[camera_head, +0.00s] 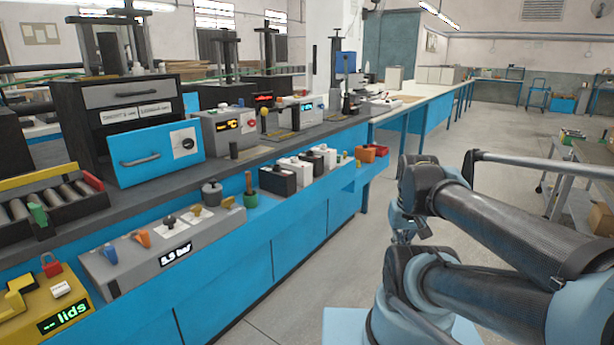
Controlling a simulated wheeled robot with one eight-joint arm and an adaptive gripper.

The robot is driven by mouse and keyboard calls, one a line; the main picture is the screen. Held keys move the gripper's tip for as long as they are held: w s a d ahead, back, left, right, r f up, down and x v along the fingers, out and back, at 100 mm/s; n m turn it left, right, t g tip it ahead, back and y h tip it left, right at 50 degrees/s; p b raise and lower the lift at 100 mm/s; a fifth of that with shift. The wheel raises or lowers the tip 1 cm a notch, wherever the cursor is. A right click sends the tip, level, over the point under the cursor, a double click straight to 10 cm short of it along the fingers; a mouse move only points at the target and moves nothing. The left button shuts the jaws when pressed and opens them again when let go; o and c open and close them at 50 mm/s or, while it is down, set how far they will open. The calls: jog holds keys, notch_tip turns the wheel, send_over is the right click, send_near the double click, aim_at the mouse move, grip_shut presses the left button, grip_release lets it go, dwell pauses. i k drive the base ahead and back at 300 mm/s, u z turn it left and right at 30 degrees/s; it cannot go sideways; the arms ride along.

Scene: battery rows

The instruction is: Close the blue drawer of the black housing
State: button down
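The black housing (72,122) stands on the dark bench top at the left. Its blue drawer (155,155) has a flat blue front with a grey bar handle (140,160) and a white plate with a black knob. The blue front stands out from the housing toward the aisle, so the drawer looks pulled out. Its inside is hidden behind the front. A grey drawer with its own handle sits above in the housing, over two white labels. My arm is folded at the right, well apart from the drawer. I cannot make out my gripper.
A grey control panel (160,245) is in front and below. The aisle floor is clear; a cart (590,150) stands at right.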

aim_at(139, 156)
jog(key=u, duration=1.9)
